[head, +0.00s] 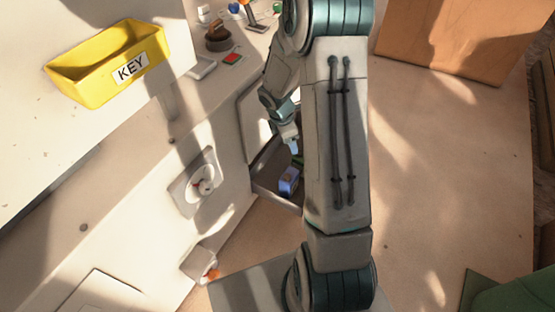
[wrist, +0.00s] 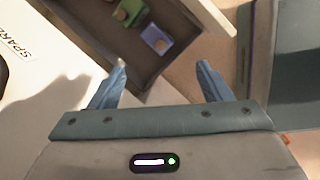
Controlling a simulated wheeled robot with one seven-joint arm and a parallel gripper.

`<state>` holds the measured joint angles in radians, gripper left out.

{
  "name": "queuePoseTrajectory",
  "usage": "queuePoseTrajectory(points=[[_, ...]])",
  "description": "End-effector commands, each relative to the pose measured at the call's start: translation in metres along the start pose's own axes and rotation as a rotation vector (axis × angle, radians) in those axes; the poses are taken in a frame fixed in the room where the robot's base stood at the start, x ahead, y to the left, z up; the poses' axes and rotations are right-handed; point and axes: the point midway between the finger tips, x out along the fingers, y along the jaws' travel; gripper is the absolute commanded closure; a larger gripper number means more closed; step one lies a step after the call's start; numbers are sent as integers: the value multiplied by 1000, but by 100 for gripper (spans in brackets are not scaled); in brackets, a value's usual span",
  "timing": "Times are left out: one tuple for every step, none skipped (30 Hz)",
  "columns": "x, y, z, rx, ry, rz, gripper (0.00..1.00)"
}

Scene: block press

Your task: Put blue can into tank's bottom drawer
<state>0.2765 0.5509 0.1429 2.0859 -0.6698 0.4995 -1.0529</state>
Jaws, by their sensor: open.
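A drawer (head: 264,181) low on the tank's side is pulled open, and it also shows in the wrist view (wrist: 147,85). A blue can (head: 288,180) lies inside it. In the wrist view the blue can (wrist: 157,39) is beside a green item (wrist: 130,11) on the drawer's dark floor. My gripper (wrist: 161,70) is open, with its two blue fingers apart and nothing between them. In the head view my gripper (head: 293,147) is over the drawer, partly hidden by my arm. The can is apart from the fingers.
A yellow KEY bin (head: 108,66) sits at upper left. A round dial (head: 202,182) is on the pale front. Several small items, including a brown-topped one (head: 219,37), stand at the back. An orange-brown board (head: 450,40) is at upper right.

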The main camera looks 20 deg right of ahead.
Motion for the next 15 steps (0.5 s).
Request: queuePoseTrajectory(points=[[-24,-6,0,88,-9,8,28],[-36,-11,0,145,-10,9,28],[-50,-18,-1,220,-12,8,28],[-61,-23,-1,276,-12,9,28],[-72,-29,-2,334,-11,8,28],[-86,-37,-3,409,-8,8,28],[-96,-43,-4,467,-4,7,28],[-106,-50,-6,524,0,6,28],[-119,-59,-8,598,8,4,28],[-128,-67,-10,655,14,1,28],[-136,-74,-12,710,22,-1,28],[-147,-85,-14,784,33,-7,28],[-155,-92,-17,839,43,-11,28],[-163,-101,-19,894,54,-18,28],[-173,-112,-23,966,70,-26,28]])
